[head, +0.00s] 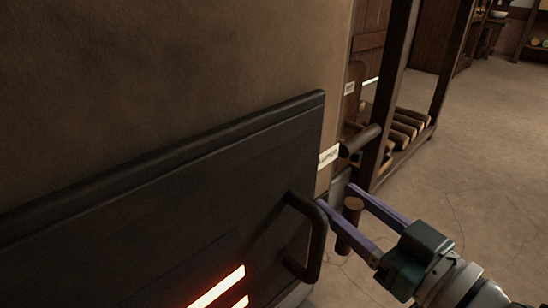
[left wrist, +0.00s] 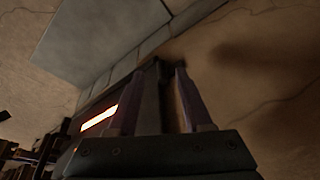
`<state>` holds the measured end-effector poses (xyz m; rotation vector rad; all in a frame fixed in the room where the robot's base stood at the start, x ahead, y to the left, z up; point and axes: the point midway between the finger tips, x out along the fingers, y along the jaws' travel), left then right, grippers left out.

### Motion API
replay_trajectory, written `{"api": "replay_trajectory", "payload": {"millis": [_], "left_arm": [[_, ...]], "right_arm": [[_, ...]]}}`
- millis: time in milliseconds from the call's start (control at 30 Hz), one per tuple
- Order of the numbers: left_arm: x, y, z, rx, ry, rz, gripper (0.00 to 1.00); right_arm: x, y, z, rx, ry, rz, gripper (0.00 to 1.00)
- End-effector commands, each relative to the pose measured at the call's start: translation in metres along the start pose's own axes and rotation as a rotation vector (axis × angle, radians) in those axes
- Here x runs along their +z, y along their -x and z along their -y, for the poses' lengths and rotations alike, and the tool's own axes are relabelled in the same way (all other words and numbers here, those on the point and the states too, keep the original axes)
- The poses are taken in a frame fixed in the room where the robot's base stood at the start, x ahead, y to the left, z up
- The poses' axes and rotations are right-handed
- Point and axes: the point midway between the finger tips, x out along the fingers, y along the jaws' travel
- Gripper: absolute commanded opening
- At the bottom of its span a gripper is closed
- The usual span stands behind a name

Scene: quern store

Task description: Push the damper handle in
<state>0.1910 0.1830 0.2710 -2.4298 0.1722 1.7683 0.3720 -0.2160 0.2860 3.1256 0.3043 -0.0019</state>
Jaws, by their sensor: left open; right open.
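A dark wooden peg handle (head: 360,141) sticks out at the oven's side, just right of a small white label (head: 328,156) whose text seems to read "damper". A second round wooden piece (head: 353,204) with a paler end shows lower down. My right gripper (head: 338,196) is open, its purple fingers on either side of this lower piece in the picture; I cannot tell whether they touch it. My left gripper (left wrist: 160,72) is open in the left wrist view, with a dark bar-like shape between its fingers that I cannot identify. It is outside the head view.
The black oven door (head: 150,215) fills the lower left, with a curved black pull handle (head: 318,240) close to my right fingers. Orange glow (head: 218,287) shows through its slots. A wooden rack with logs (head: 405,125) stands behind. Open floor (head: 470,160) lies right.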

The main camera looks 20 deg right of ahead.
Motion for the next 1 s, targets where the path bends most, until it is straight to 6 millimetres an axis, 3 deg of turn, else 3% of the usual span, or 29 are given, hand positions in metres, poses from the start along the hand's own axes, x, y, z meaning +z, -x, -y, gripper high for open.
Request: {"api": "replay_trajectory", "payload": {"millis": [167,267,500,700,1000], "left_arm": [[-0.001,0.003,0.0,0.001,0.002,0.0,0.5],[-0.003,0.01,-0.001,0.004,0.005,0.0,0.5],[-0.011,0.032,-0.002,0.009,0.011,-0.001,0.5],[-0.013,0.04,-0.001,0.009,0.011,-0.001,0.5],[-0.013,0.04,-0.001,0.007,0.008,-0.001,0.5]], "right_arm": [[-0.001,0.003,0.001,-0.001,-0.001,0.001,0.59],[-0.003,0.015,0.0,0.0,-0.002,0.004,0.59],[-0.004,0.063,0.0,0.0,-0.001,0.005,0.59],[-0.001,0.092,0.0,0.0,-0.001,0.003,0.59],[0.0,0.099,0.0,0.0,0.001,-0.001,0.59]]}}
